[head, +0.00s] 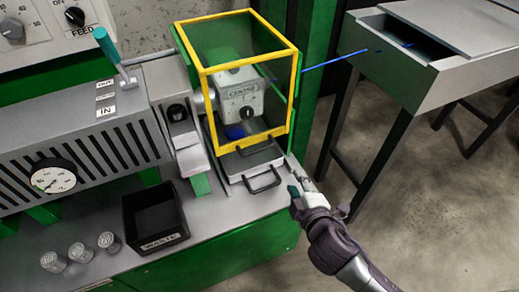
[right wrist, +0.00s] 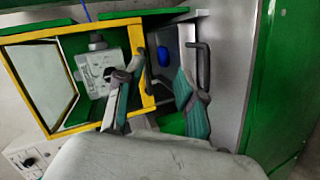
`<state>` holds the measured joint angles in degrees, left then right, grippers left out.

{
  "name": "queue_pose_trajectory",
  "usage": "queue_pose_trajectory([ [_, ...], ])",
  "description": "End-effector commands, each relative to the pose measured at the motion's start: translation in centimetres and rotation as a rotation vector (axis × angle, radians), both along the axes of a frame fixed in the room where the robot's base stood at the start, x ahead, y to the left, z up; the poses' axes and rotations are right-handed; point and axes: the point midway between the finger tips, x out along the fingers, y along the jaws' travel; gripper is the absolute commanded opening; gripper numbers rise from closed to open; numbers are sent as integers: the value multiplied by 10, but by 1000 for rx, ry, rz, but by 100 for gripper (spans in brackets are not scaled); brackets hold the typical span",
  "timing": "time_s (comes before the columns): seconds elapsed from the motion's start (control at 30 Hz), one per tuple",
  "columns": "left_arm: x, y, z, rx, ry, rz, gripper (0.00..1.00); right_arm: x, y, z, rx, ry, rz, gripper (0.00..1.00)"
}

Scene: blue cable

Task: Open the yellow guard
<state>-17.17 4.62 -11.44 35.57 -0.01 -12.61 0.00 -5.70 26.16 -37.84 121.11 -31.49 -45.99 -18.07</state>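The yellow guard (head: 203,110) is a box with a yellow frame and clear panels, standing over a white machine head in the head view. It looks closed. It also shows on its side in the right wrist view (right wrist: 76,85). A dark handle (right wrist: 137,62) sits by its lower edge. My right gripper (head: 297,184) is in front of the guard, to its lower right. Its two fingers (right wrist: 158,92) are spread with nothing between them. One finger overlaps the guard's lower edge in the wrist view; contact cannot be told. My left gripper is not in view.
A grey tray with a second dark handle (head: 264,182) lies below the guard. A black bin (head: 130,215) and several metal cylinders (head: 80,252) stand on the bench. A blue cable (head: 335,60) runs right to a grey table (head: 450,75). A lever (head: 107,50) stands left.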

Motion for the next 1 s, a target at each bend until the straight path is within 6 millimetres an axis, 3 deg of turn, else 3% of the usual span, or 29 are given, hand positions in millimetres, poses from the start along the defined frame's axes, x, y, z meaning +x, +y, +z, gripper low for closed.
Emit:
queue_pose_trajectory([
  [0.1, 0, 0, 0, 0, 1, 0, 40, 12, 24, 7, -175, -153, 188, 38],
  [0.23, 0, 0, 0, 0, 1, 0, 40, 15, 39, 6, -273, -236, 299, 38],
  [0.43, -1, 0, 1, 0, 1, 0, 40, 32, 48, 3, -284, -247, 312, 38],
  [0.8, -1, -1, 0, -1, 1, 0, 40, 103, 76, -14, -281, -245, 308, 38],
  [1.0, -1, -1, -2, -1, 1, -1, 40, 128, 87, -21, -281, -244, 308, 38],
])
